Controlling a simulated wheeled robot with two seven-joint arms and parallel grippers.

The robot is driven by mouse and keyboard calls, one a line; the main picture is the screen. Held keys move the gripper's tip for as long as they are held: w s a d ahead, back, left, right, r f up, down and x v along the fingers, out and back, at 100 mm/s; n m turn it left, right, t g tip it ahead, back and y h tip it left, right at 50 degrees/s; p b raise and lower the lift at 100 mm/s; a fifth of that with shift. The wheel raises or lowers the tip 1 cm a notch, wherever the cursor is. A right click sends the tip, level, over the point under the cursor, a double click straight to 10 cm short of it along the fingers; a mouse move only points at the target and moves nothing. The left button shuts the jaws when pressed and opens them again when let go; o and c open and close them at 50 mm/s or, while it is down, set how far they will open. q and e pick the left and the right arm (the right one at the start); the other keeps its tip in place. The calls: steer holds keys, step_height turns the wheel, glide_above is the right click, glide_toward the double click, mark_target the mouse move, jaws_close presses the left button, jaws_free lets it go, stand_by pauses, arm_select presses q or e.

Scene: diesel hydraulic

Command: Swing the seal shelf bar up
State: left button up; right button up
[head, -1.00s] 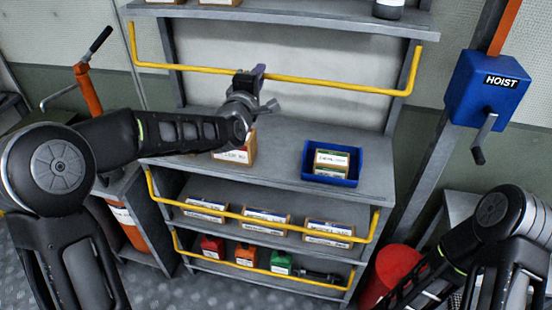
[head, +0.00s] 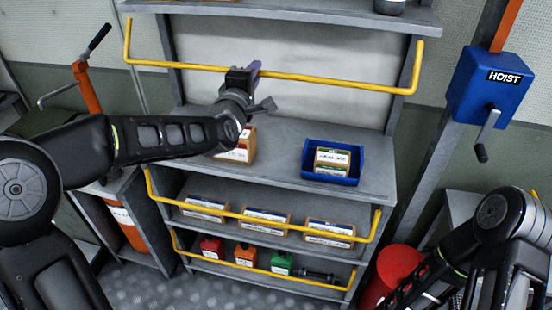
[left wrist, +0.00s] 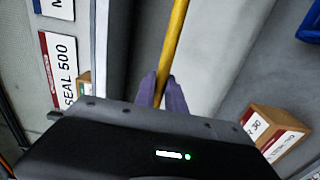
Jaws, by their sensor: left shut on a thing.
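The yellow bar (head: 330,83) runs across the front of the open bay above the shelf's grey middle board, with upturned ends at both side posts. My left gripper (head: 252,72) is shut on this bar left of its middle. In the left wrist view, the purple fingertips (left wrist: 163,92) are on either side of the bar (left wrist: 176,35). A label reading "SEAL 500" (left wrist: 60,70) shows to the left there. My right arm is at the lower right of the head view, and its gripper does not show.
Lower yellow bars (head: 260,219) guard boxes below. A blue hoist box (head: 486,85) and red drum (head: 398,268) stand right.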

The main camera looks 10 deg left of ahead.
arm_select(q)
steer(key=shift+r, duration=0.25)
steer(key=shift+o, duration=0.7)
steer(key=shift+s+a+r, duration=0.1)
steer(key=shift+s+r, duration=1.15)
steer(key=shift+r, duration=0.1)
steer(key=shift+s+r, duration=0.1)
steer(key=shift+s, duration=0.1)
steer(key=shift+c, duration=0.7)
steer(key=shift+r, duration=0.15)
steer(key=shift+s+r+p, duration=0.25)
steer(key=shift+s+r, duration=0.15)
steer(key=shift+r, duration=0.4)
steer(key=shift+s+r+p, duration=0.2)
steer(key=shift+s+r, duration=0.2)
steer(key=shift+r, duration=0.35)
steer(key=shift+f, duration=0.1)
